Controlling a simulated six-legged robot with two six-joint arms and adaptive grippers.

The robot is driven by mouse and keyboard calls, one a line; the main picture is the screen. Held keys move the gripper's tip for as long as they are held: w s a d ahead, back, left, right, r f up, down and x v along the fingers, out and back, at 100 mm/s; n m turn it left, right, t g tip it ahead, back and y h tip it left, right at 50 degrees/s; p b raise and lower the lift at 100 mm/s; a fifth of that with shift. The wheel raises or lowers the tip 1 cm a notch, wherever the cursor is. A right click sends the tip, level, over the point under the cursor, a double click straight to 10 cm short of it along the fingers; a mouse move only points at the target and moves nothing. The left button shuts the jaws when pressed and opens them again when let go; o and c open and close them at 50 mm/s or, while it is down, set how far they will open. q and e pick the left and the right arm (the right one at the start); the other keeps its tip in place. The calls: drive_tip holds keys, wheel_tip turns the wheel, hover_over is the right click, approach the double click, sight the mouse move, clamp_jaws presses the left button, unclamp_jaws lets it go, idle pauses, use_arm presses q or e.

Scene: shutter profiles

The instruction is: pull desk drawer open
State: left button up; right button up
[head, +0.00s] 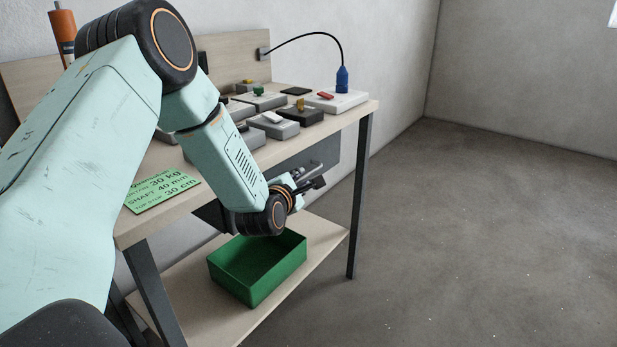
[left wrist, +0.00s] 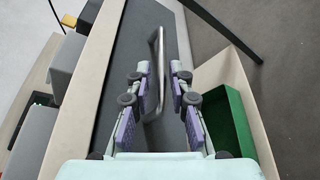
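The desk drawer's dark grey front (head: 327,150) sits under the desk top in the head view, partly hidden by my left arm. It also fills the middle of the left wrist view (left wrist: 122,62). A silver bar handle (left wrist: 157,48) stands out from it. My left gripper (head: 312,180) is in front of the drawer. In the left wrist view my gripper's fingers (left wrist: 159,76) are apart, one on each side of the handle, with gaps showing. The drawer looks flush under the desk top. My right gripper is not in view.
The wooden desk (head: 200,205) carries several grey blocks with coloured parts, a green label card (head: 160,190) and a blue plug (head: 342,80) with a black cable. A green open box (head: 258,268) stands on the lower shelf below my gripper. The floor to the right is clear.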

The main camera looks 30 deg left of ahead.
sight(305, 177)
use_arm(q)
drive_tip(key=shift+b+x, duration=0.65)
drive_tip(key=shift+x, duration=2.1)
clamp_jaws()
